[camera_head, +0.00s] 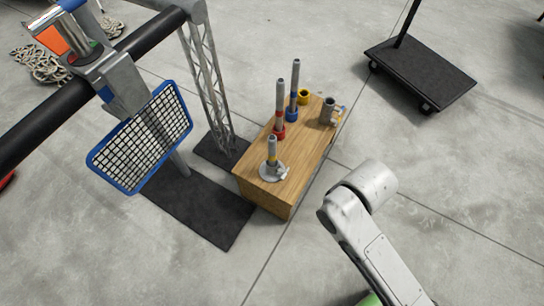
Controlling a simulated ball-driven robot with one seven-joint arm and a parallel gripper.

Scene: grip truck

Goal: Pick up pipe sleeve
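A wooden block (265,198) stands on the floor near the middle and carries several pipe parts. A short grey hollow cylinder (327,110) stands upright at its far right end, beside small metal fittings. A yellow ring (304,97) lies close to its left. A shorter pipe with a yellow band (271,154) stands on a round grey flange (273,172) at the near end. I cannot tell which part is the pipe sleeve. My gripper does not show.
My white arm shows at the lower right, apart from the block. A truss post (204,85), a dark base plate (208,205) and a blue-framed mesh panel (140,140) stand left of the block. A black platform cart (421,73) is at the upper right. Floor at right is clear.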

